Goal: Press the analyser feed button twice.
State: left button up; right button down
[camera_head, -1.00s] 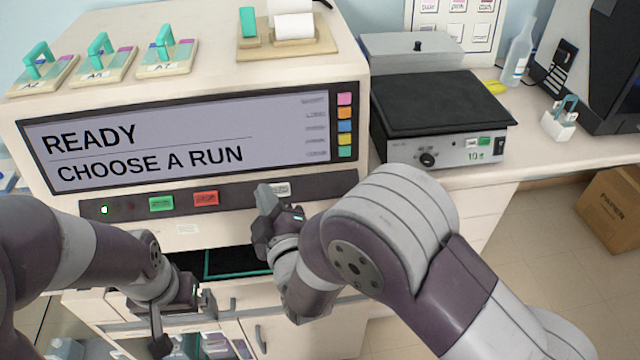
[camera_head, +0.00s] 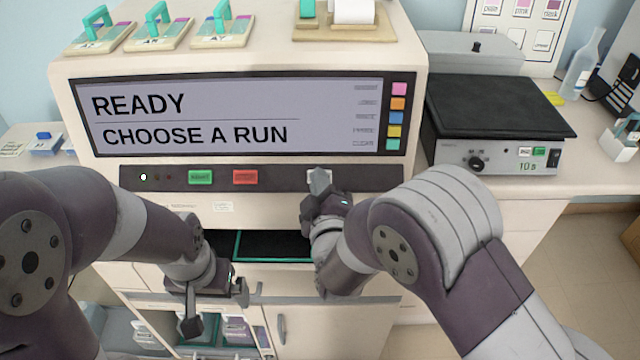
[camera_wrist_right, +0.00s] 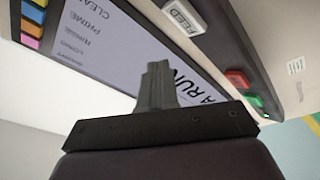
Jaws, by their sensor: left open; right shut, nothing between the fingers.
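The analyser (camera_head: 240,65) is a cream machine whose screen reads READY, CHOOSE A RUN. Its white feed button (camera_wrist_right: 184,16) shows with the word FEED in the right wrist view. In the head view my right gripper (camera_head: 319,183) is in front of that button and covers much of it. My right gripper is shut and empty, and in the wrist view its fingertips (camera_wrist_right: 157,70) appear below the button, with a visible gap in the picture. My left gripper (camera_head: 215,300) is open and empty, low in front of the cabinet.
A green button (camera_head: 201,177) and a red button (camera_head: 245,177) sit left on the same dark strip. An open dark tray slot (camera_head: 270,246) lies below. A hotplate (camera_head: 500,105) stands to the right. Several slide holders (camera_head: 222,35) rest on top of the analyser.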

pick_arm(q)
jog(key=shift+f+b, duration=0.95)
jog(key=shift+f, duration=0.45)
pick_arm(e)
jog(key=shift+w+f, duration=1.3)
jog(key=shift+w, duration=0.1)
pick_arm(q)
jog(key=shift+f+b, duration=0.3)
pick_arm(e)
jog(key=shift+w+f, duration=0.3)
pick_arm(q)
jog(key=shift+f, duration=0.25)
pick_arm(e)
jog(key=shift+w+f, duration=0.2)
jog(key=shift+f, duration=0.05)
pick_arm(q)
jog(key=shift+r, duration=0.1)
pick_arm(e)
jog(key=shift+r, duration=0.1)
pick_arm(q)
jog(key=shift+r, duration=0.45)
pick_arm(e)
jog(key=shift+s+r, duration=0.45)
jog(key=shift+s, duration=0.1)
pick_arm(q)
jog(key=shift+p, duration=0.35)
